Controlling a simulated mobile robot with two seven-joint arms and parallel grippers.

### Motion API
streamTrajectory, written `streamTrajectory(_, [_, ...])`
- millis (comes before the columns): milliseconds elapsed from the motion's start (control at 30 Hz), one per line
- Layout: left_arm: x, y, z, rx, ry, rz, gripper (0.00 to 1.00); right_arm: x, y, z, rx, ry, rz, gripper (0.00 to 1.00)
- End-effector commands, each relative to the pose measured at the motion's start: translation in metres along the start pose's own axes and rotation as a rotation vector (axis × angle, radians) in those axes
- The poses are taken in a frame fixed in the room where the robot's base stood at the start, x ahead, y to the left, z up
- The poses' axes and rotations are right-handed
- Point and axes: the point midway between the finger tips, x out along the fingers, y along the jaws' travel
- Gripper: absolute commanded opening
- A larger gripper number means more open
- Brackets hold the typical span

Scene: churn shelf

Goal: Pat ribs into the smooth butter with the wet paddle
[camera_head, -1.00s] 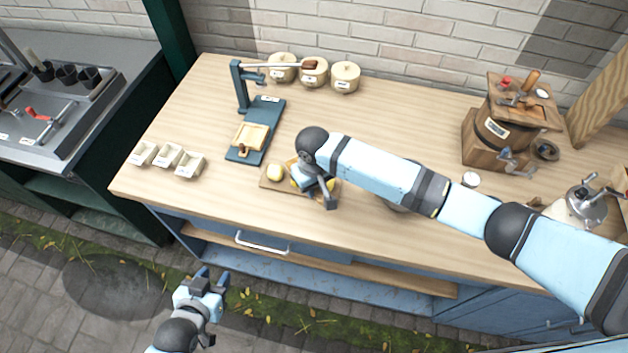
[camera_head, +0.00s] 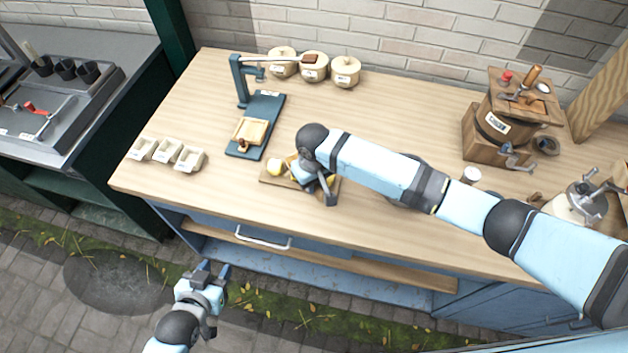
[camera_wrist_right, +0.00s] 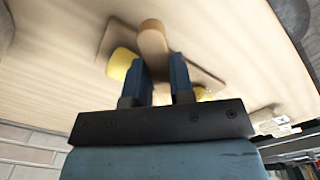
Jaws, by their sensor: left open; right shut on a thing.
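My right gripper (camera_wrist_right: 160,80) is shut on a wooden paddle (camera_wrist_right: 152,38) in the right wrist view. The paddle is over a wooden board (camera_wrist_right: 120,38). I cannot tell whether the paddle touches butter. My left gripper (camera_head: 212,270) is open and empty in front of the bench.
A blue press (camera_head: 240,90) with a wooden mould (camera_head: 250,131) stands left of the board. Several lidded crocks (camera_head: 346,72) line the wall. Small white tubs (camera_head: 188,159) are at the left edge. A wooden churn (camera_head: 497,125) stands right. Bare bench (camera_head: 410,95) lies behind my right arm.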

Motion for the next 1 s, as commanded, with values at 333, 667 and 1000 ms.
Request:
streamTrajectory(333, [-0.001, 0.001, 0.005, -0.001, -0.006, 0.001, 0.43, 0.004, 0.0, 0.0, 0.0, 0.0, -0.001, 0.0])
streamTrajectory(667, [-0.003, 0.002, 0.009, -0.003, -0.013, 0.001, 0.43, 0.008, 0.0, 0.0, 0.0, 0.0, -0.001, 0.0])
streamTrajectory(1000, [-0.001, 0.001, 0.008, -0.002, -0.008, 0.001, 0.43, 0.012, 0.0, 0.0, 0.0, 0.0, -0.001, 0.0])
